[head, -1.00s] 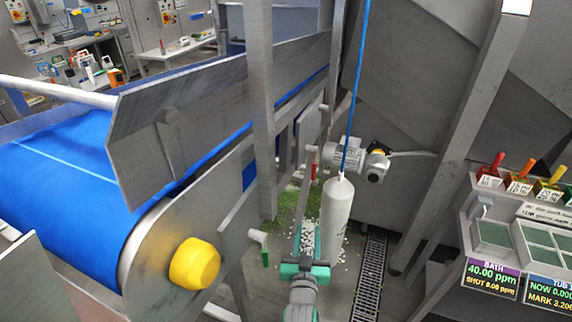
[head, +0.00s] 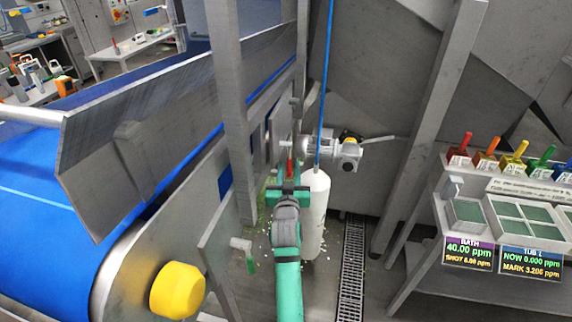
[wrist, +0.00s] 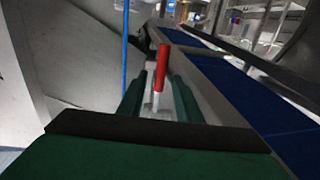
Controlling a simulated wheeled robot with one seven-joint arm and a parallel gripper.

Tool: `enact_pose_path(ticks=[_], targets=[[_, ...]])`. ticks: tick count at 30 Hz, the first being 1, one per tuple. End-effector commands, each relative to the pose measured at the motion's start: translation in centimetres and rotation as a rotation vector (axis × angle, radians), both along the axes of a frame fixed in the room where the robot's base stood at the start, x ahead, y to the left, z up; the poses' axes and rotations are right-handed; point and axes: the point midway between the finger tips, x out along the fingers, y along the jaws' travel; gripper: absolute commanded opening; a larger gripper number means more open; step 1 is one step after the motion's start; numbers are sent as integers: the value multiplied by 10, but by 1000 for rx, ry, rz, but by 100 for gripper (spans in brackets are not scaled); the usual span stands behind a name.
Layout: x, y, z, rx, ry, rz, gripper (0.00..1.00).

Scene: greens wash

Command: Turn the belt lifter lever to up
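A red-handled lever (wrist: 161,68) with a pale lower shaft stands nearly upright in the wrist view, beside the belt frame. I take it to be the belt lifter lever, though no label is legible. In the head view a small part of its red handle (head: 290,167) shows just beyond my gripper (head: 288,187). In the wrist view my gripper (wrist: 158,95) is open, with one green finger on each side of the lever's line. I cannot tell whether the lever is within the fingers' reach. Its base is mostly hidden.
The blue belt (head: 40,235) and its metal side plates run along the left. A grey post (head: 232,110) stands left of my arm. A white cylinder (head: 315,210) is close on the right, with a blue hose above. A green-handled lever (head: 249,258) is lower left.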

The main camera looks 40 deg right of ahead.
Motion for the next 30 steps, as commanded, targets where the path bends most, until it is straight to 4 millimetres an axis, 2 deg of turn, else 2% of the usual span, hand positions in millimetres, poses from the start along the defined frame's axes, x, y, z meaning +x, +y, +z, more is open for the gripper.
enact_pose_path(ticks=[3,9,18,22,25,26,30], targets=[[13,-10,1,-1,0,1,32],[27,-12,0,-1,1,8,32],[29,-12,0,0,0,11,32],[28,-12,0,0,0,9,1],[28,-13,0,0,0,9,0],[27,-3,-1,-1,1,10,0],[28,-11,-1,-4,-3,10,0]])
